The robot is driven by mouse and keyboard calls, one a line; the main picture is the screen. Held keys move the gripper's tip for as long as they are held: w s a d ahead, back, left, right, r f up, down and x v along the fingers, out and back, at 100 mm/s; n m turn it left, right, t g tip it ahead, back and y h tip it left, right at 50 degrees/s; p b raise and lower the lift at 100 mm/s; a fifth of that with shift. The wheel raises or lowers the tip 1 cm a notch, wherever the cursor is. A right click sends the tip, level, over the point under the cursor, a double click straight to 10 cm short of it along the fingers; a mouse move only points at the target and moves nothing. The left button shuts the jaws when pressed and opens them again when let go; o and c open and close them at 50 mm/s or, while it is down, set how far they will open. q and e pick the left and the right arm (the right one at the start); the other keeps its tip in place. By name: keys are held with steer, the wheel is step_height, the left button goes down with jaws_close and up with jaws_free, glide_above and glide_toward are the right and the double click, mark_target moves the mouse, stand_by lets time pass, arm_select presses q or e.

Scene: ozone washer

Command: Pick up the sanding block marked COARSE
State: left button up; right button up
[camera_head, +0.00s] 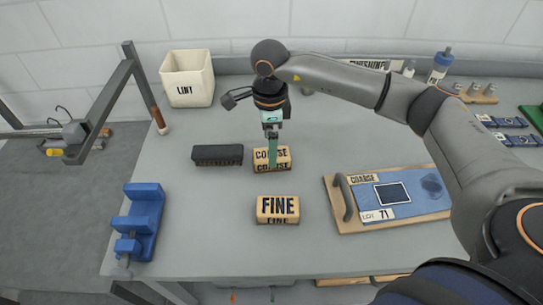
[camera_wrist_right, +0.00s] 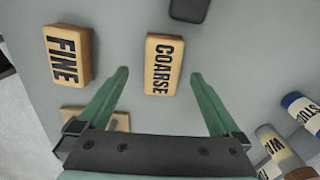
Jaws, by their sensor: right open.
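The sanding block marked COARSE (camera_head: 283,160) is tan with black letters and lies on the grey bench, left of centre. My right gripper (camera_head: 272,160) is above it, pointing down, and its fingers cover part of the block. In the right wrist view the COARSE block (camera_wrist_right: 164,64) lies ahead, between the lines of the two open green fingers (camera_wrist_right: 160,78). The gripper is empty, and no contact with the block shows. A similar block marked FINE (camera_head: 278,208) lies nearer the front; it also shows in the right wrist view (camera_wrist_right: 68,55). My left gripper is not in view.
A dark brush-like block (camera_head: 217,154) lies close left of the COARSE block. A handled board (camera_head: 400,199) labelled COARSE and LOT 71 lies to the right. A blue vise (camera_head: 140,222) and a LINT bin (camera_head: 188,79) stand at the left. Bench between is clear.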

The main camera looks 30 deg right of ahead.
mark_target(260, 156)
steer(key=f, duration=0.3)
steer(key=f+p, duration=0.1)
steer(key=f, duration=0.1)
steer(key=shift+w+d, duration=0.1)
steer(key=shift+d, duration=0.15)
steer(key=shift+c, duration=0.4)
steer(key=c, duration=1.4)
steer(key=shift+r, duration=0.1)
